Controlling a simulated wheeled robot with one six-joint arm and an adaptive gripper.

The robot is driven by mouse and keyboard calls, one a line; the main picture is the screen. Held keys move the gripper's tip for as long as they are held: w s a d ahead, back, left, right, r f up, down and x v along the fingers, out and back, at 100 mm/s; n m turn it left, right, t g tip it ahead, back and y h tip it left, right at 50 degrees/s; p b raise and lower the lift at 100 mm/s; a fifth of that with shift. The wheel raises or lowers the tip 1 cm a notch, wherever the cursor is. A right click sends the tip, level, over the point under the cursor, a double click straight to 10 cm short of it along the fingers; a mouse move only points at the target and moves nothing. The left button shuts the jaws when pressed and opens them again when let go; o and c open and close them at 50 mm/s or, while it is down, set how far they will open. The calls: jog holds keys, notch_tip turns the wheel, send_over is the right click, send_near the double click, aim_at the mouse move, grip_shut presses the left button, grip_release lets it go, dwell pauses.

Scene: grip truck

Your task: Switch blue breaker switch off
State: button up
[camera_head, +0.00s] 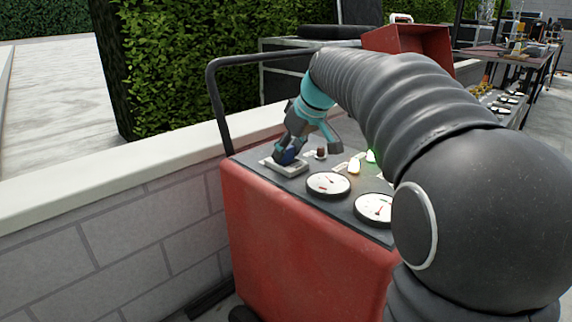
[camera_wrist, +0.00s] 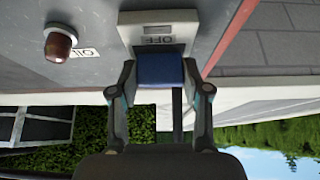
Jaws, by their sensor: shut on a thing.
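The blue breaker switch (camera_wrist: 159,70) sits on a pale plate (camera_wrist: 158,30) marked OFF, seen upside down in the wrist view. In the head view the blue switch (camera_head: 289,156) is partly hidden by my gripper (camera_head: 292,148), at the left end of the panel top. My gripper (camera_wrist: 160,80) has one finger on each side of the blue switch and is shut on it. The lettered plate also shows in the head view (camera_head: 287,168).
The red cart (camera_head: 290,245) carries the dark panel with two round gauges (camera_head: 328,184), lit lamps (camera_head: 354,165) and a dark red knob (camera_wrist: 61,44). A black rail (camera_head: 218,105) rises at the cart's left.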

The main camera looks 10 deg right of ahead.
jog(key=shift+s+d+f+t+b, duration=0.2)
jog(key=shift+t+b, duration=0.2)
jog(key=shift+b, duration=0.4)
jog(key=shift+r+y, duration=0.1)
jog(key=shift+y, duration=0.2)
jog(key=o, duration=1.2)
jog(key=shift+c, duration=0.2)
jog(key=v, duration=1.2)
